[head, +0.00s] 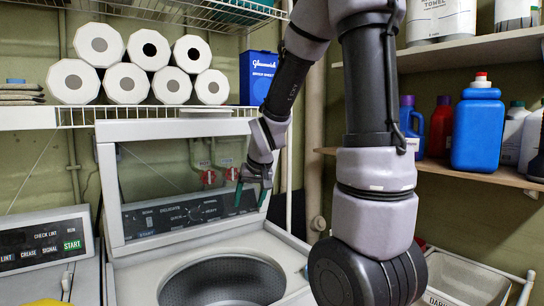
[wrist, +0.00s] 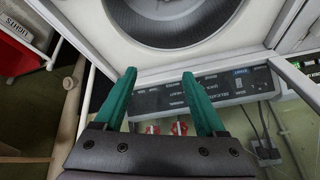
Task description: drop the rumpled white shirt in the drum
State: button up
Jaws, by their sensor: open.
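The washer's open drum (head: 225,285) is a ribbed grey metal tub at the bottom of the head view, cut off by the frame edge. Its visible part looks empty. The drum (wrist: 170,12) also shows at the top of the wrist view. My gripper (head: 253,197), with teal fingers, hangs in front of the washer's control panel, above and behind the drum opening. In the wrist view my gripper (wrist: 159,74) has its fingers spread with nothing between them. No rumpled white shirt shows in either view.
The raised washer lid (head: 180,130) stands behind the opening. A second machine (head: 45,255) is at left. White rolls (head: 150,52) and a blue box (head: 258,75) fill the shelf above. Bottles (head: 478,125) stand on the right shelf, above a labelled bin (head: 465,280).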

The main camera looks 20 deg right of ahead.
jog(key=s+r+m+t+y, duration=0.1)
jog(key=s+r+m, duration=0.1)
jog(key=s+r, duration=1.3)
jog(key=s, duration=0.3)
jog(key=shift+s+a+r, duration=0.15)
jog(key=shift+a+r, duration=0.2)
